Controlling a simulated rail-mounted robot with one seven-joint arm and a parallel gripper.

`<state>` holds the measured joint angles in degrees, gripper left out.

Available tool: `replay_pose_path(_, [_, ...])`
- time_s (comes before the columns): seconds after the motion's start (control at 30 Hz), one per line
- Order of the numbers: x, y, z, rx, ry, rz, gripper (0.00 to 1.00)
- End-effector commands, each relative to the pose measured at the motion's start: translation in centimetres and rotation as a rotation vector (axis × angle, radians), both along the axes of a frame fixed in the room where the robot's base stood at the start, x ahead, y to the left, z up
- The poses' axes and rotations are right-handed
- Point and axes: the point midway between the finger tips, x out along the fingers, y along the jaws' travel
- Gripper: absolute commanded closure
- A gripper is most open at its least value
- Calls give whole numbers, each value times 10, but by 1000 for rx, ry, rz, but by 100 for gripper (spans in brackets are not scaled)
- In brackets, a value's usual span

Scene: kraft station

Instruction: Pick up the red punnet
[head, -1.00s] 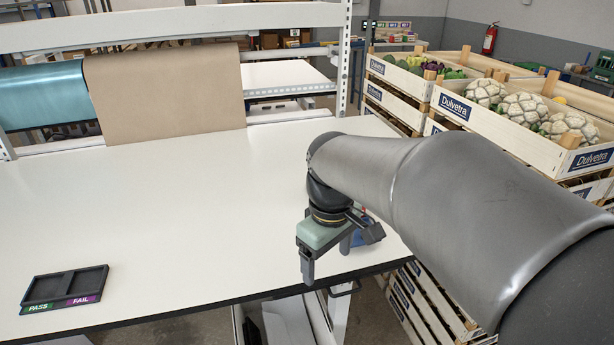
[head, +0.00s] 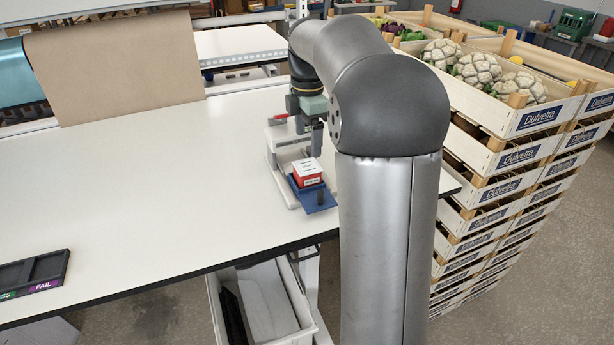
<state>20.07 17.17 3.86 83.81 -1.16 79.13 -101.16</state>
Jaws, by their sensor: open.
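The red punnet (head: 308,175), a small red box with a pale top, sits at the right part of the white table in the head view. It rests on a blue plate (head: 317,198) at the front of a white device (head: 283,160). My gripper (head: 305,140) is open, above and just behind the punnet in the picture. One dark finger hangs down above the punnet; the other is not clearly seen. My arm covers the area to the right of it.
A black tray (head: 32,272) with PASS and FAIL labels lies at the table's left front. Stacked crates (head: 520,160) with cauliflowers stand right of the table. A white bin (head: 262,300) stands below the front edge. The table's middle is clear.

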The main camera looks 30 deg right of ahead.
Motion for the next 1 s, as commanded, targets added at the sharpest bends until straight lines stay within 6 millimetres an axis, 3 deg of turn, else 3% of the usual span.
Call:
replay_pose_path(0.13, [0, 0, -28, 1, 3, 0, 22])
replay_pose_path(0.43, [0, -2, -51, 0, 1, -1, 22])
replay_pose_path(0.7, [-2, -8, -89, 0, 2, -2, 22])
replay_pose_path(1.0, [-2, -8, -96, 0, -1, -1, 22])
